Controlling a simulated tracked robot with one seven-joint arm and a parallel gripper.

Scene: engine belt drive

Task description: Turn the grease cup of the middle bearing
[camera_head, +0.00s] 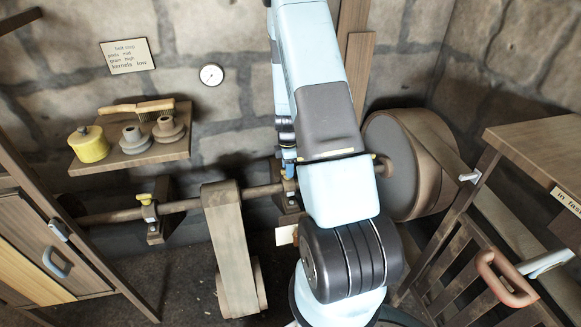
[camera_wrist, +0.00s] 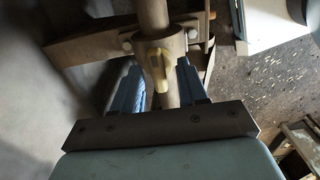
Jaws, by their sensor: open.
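In the wrist view a yellow grease cup (camera_wrist: 157,68) with a wing-like top sits on the bearing housing (camera_wrist: 150,45) around the shaft (camera_wrist: 153,14). My gripper (camera_wrist: 160,68) is open, its two blue fingers on either side of the cup. I cannot tell whether either finger touches it. In the head view my arm hides most of the middle bearing (camera_head: 289,204), and its cup cannot be made out clearly. The gripper (camera_head: 288,165) shows there only in part, just above the shaft. Another yellow grease cup (camera_head: 147,199) stands on the left bearing (camera_head: 157,224).
A wide belt (camera_head: 228,245) hangs from the shaft left of my arm. A large pulley (camera_head: 405,165) stands to the right. A workbench (camera_head: 535,140) stands right, a cabinet (camera_head: 35,245) left.

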